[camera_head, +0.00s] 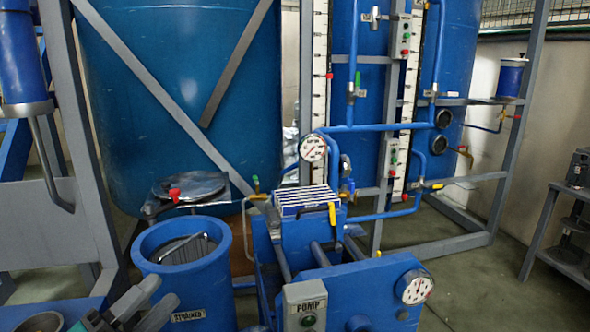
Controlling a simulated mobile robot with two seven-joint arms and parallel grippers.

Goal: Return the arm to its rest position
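My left gripper (164,290) comes in at the bottom left edge. Its two grey fingers point up and to the right, with a gap between their tips, and nothing shows between them. The fingers are in front of the lower left side of the blue strainer tub (217,262); I cannot tell whether they touch it. The rest of my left arm is cut off by the frame. My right gripper is not in view.
The pump unit (362,285) with a pump box (305,306) and a gauge (414,287) stands to the right of the tub. Large blue tanks (185,90), pipes and grey frames stand behind. Open floor (470,290) lies at the lower right, beside a dark shelf stand (568,225).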

